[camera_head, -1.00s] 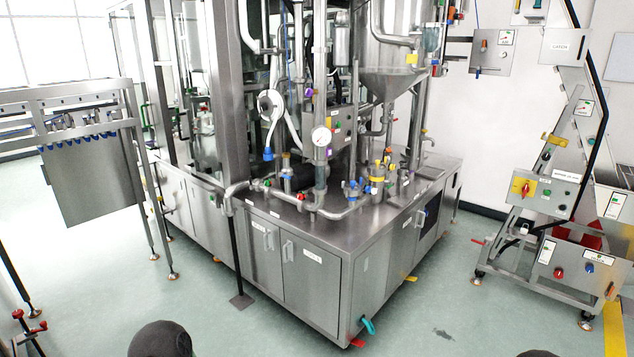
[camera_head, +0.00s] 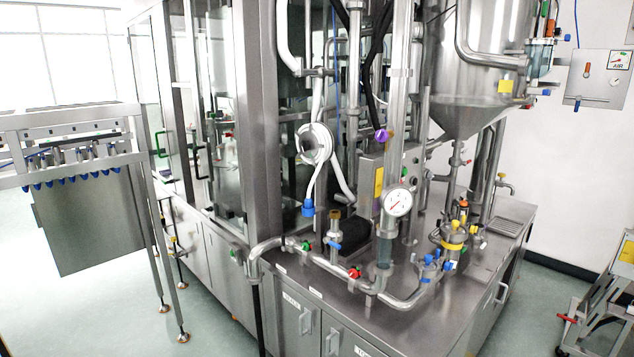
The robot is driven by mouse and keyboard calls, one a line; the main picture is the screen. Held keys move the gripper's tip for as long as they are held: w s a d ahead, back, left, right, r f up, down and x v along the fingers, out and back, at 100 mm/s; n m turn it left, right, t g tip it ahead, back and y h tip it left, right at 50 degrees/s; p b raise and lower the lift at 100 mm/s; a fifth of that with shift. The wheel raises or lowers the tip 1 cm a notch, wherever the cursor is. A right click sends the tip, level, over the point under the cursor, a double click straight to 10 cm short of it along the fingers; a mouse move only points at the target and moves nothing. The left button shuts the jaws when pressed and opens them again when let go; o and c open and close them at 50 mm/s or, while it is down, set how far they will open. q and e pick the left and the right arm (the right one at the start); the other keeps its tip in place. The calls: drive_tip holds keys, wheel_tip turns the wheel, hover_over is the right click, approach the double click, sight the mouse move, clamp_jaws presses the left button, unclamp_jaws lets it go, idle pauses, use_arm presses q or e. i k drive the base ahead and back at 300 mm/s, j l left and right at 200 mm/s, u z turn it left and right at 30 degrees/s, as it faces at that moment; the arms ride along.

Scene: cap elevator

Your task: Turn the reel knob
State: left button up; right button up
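I cannot tell for sure which part is the reel knob. A white round part with a grey centre (camera_head: 314,145) is mounted among the pipes near the middle, with white hoses running from it. A purple knob (camera_head: 382,136) sits to its right on the pipework. Red knobs (camera_head: 354,271) and green knobs (camera_head: 305,246) sit on the low pipe along the counter. Neither of my grippers is in view.
The steel machine cabinet (camera_head: 290,318) fills the middle, with a pressure gauge (camera_head: 397,202) and a funnel tank (camera_head: 473,75) above. A metal rack (camera_head: 90,215) stands at left. A cart (camera_head: 600,310) is at lower right. Open floor (camera_head: 110,315) lies at lower left.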

sight(305, 145)
drive_tip(key=i+j+z, duration=0.2)
drive_tip(key=i+j, duration=0.35)
drive_tip(key=i+j+z, duration=0.2)
drive_tip(key=i+j, duration=0.25)
drive_tip(key=j, duration=0.25)
